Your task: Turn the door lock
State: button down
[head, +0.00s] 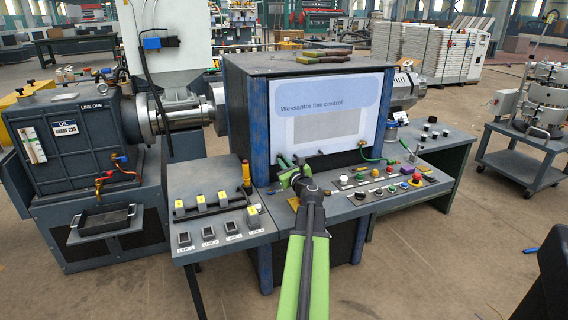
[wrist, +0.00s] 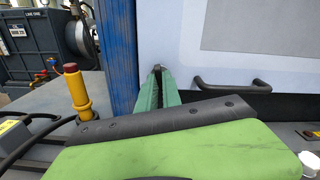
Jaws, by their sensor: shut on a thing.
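The white door (head: 325,112) of the control cabinet bears a blue label reading "Wessenter line control". It looks closed and also shows in the wrist view (wrist: 172,30). My gripper (head: 285,161) reaches to the door's lower left corner. In the wrist view my green fingers (wrist: 157,75) are together on a small dark piece, the door lock (wrist: 157,68), at the door's lower edge. Most of the lock is hidden between the fingertips, so its turn angle cannot be told. A dark door handle (wrist: 232,86) is just right of the fingers.
A yellow post with a red top (wrist: 75,92) stands left of my gripper. A button panel (head: 385,188) with a red emergency stop lies below the door to the right. A sloped desk with several switches (head: 215,212) is at the left.

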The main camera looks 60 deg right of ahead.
jog(key=shift+m, duration=1)
jog(key=c, duration=1.5)
grip_release()
jog(key=v, duration=0.6)
jog(key=shift+a, duration=0.1)
